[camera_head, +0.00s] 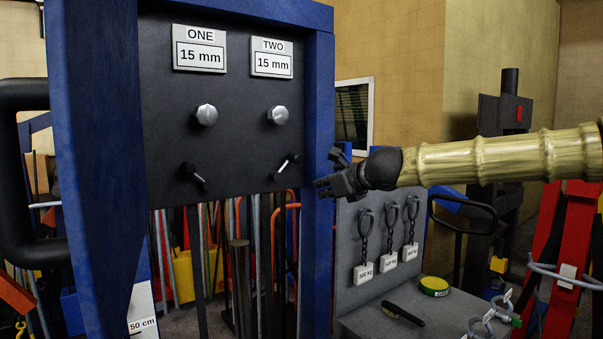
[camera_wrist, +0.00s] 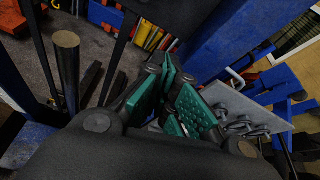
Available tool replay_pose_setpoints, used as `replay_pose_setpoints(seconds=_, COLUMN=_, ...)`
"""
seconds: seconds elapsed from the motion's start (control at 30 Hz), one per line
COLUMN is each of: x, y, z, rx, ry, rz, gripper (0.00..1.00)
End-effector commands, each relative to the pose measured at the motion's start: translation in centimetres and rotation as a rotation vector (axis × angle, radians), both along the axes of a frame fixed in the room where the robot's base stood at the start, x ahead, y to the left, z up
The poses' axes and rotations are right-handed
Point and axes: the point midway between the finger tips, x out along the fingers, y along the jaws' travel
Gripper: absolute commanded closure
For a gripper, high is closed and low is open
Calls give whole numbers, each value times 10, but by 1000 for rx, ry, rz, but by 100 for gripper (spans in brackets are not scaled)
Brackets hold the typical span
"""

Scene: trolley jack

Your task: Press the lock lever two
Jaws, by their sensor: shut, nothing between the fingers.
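Lock lever two (camera_head: 286,167) is a short lever with a black knob, low on the black panel under the TWO sign (camera_head: 272,44). It slants up to the right in the head view. My gripper (camera_head: 322,186) is to the right of the lever and a little lower, near the blue post, pointing left. It appears apart from the lever. The gripper is shut and empty. Its green finger pads show in the wrist view (camera_wrist: 172,92). I cannot make out the lever in the wrist view.
Lever one (camera_head: 193,174) slants down to the right under the ONE sign (camera_head: 200,48). Silver knobs (camera_head: 207,115) (camera_head: 278,115) sit above the levers. The blue post (camera_head: 318,110) stands close by my gripper. A grey stand with labelled weights (camera_head: 363,272) is below right.

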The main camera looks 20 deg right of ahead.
Motion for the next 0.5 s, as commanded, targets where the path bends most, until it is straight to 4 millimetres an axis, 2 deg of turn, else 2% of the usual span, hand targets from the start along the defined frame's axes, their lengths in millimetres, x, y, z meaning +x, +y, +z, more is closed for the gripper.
replay_pose_setpoints(seconds=0.03, x=-1, y=-3, z=12, rx=26, ry=-9, rz=-5, gripper=100)
replay_pose_setpoints(seconds=0.13, x=-3, y=-5, z=23, rx=53, ry=-17, rz=-11, gripper=100)
replay_pose_setpoints(seconds=0.5, x=-2, y=-5, z=22, rx=53, ry=-17, rz=-10, gripper=100)
